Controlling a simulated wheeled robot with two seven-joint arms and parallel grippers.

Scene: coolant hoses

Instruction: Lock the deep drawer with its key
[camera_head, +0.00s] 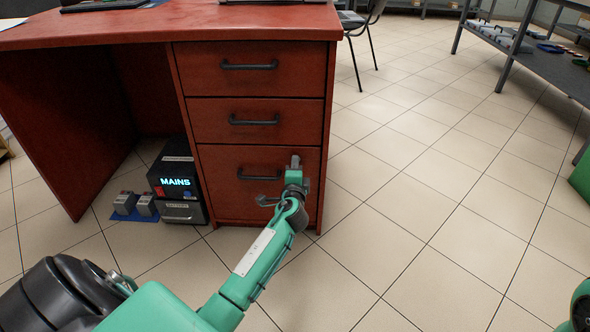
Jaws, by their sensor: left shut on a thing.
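The deep drawer (232,206) is the bottom one of three in the red desk, and its front looks closed. It has a dark bar handle (258,176). My left gripper (294,172) is at the upper right part of this drawer front, to the right of the handle. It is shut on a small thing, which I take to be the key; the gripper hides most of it. The lock is hidden behind the gripper, so I cannot tell whether the key is in it. My right gripper is not in view.
Two shallower drawers (250,68) above look closed. A black box marked MAINS (176,182) stands on the floor left of the drawers, beside small grey blocks on a blue mat (122,204). A chair (360,22) and a grey shelf (545,62) stand beyond. The tiled floor right of the desk is clear.

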